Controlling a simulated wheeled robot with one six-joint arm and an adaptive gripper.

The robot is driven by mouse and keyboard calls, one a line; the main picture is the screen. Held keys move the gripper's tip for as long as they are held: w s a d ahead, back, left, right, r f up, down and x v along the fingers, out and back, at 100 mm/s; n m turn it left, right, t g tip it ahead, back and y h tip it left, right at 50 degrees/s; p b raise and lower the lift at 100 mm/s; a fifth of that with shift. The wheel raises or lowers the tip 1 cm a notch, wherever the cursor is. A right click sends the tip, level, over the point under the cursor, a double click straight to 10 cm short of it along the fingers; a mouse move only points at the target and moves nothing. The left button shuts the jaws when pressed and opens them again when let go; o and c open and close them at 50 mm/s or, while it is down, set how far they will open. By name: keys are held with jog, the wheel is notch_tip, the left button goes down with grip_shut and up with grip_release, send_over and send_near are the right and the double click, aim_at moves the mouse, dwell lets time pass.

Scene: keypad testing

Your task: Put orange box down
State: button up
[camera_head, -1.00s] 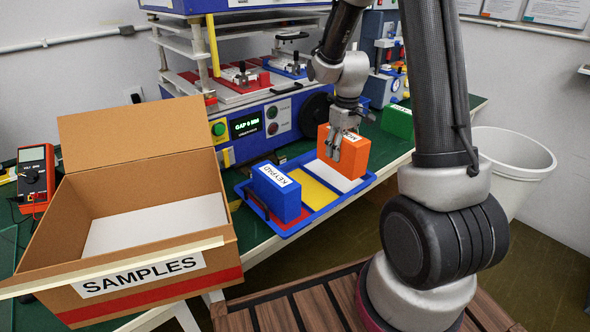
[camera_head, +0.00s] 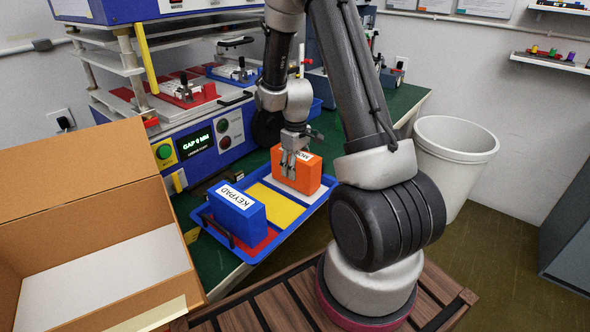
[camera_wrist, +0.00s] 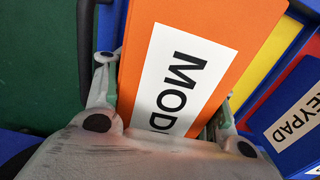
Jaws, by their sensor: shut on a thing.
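The orange box (camera_head: 308,176) stands upright over the white section (camera_head: 318,195) of the blue tray (camera_head: 283,236), and I cannot tell whether its base touches it. My gripper (camera_head: 289,168) reaches down from above and is shut on the box. In the wrist view, the fingers (camera_wrist: 165,98) lie along both sides of the orange box (camera_wrist: 205,35), whose white label reads "MOD", the rest hidden by my gripper.
A blue KEYPAD box (camera_head: 238,218) stands on the tray's red section, with the bare yellow section (camera_head: 276,205) between the boxes. An open cardboard box (camera_head: 85,225) is at left. A machine (camera_head: 195,140) stands behind the tray. A white bin (camera_head: 455,160) is at right.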

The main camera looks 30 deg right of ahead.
jog(key=shift+f, duration=0.4)
jog(key=o, duration=1.2)
jog(key=shift+f, duration=0.1)
notch_tip(320, 180, up, 12)
jog(key=shift+r, duration=0.1)
jog(key=s+a+r+m+t, duration=0.2)
jog(key=s+a+r, duration=0.1)
jog(key=s+r, duration=0.95)
jog(key=s+a+r+m+t, duration=0.2)
jog(key=s+r, duration=0.3)
jog(key=s, duration=0.6)
jog(key=shift+s+r, duration=0.15)
jog(key=shift+r, duration=0.05)
